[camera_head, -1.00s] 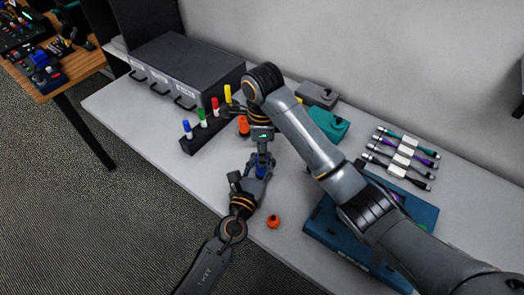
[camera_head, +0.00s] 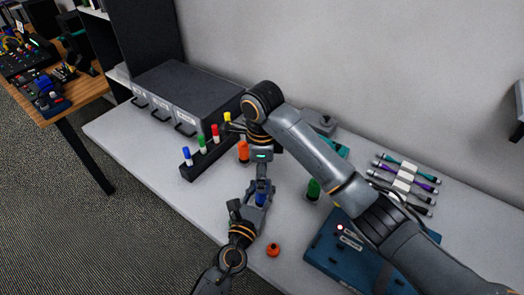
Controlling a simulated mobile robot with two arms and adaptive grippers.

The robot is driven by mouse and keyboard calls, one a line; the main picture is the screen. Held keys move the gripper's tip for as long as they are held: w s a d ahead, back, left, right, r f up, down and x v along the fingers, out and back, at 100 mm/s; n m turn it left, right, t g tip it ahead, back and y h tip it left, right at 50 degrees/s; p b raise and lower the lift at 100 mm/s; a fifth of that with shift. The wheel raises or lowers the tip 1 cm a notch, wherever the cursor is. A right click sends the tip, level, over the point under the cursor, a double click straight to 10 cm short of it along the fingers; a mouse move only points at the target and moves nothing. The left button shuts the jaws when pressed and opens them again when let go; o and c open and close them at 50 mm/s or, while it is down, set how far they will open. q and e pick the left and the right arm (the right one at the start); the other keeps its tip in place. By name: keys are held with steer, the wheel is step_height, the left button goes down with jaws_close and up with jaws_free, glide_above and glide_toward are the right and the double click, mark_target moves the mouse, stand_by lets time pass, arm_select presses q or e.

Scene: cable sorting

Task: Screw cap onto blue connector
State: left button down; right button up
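My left gripper (camera_head: 258,195) comes in from the bottom left. Its fingers are around a small blue piece (camera_head: 260,200), which looks like the blue connector. My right gripper (camera_head: 262,183) reaches over from the right and points down just above the blue piece. Its fingertips are small and dark here, and I cannot tell whether they hold a cap or touch the piece. An orange cap-like piece (camera_head: 273,250) lies on the table right of the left gripper's wrist.
A dark rack (camera_head: 208,155) holds blue, green, red and yellow-topped pieces. An orange cylinder (camera_head: 243,152) stands beside it, and a green one (camera_head: 313,188) stands by the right arm. A drawer unit (camera_head: 187,92), blue case (camera_head: 330,253) and bundled cables (camera_head: 402,186) surround the work area.

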arm_select(q)
steer(key=shift+f, duration=0.1)
arm_select(e)
step_height(320, 180, up, 10)
steer(key=shift+f, duration=0.2)
arm_select(q)
steer(key=c, duration=0.9)
jaws_free()
steer(key=v, duration=1.2)
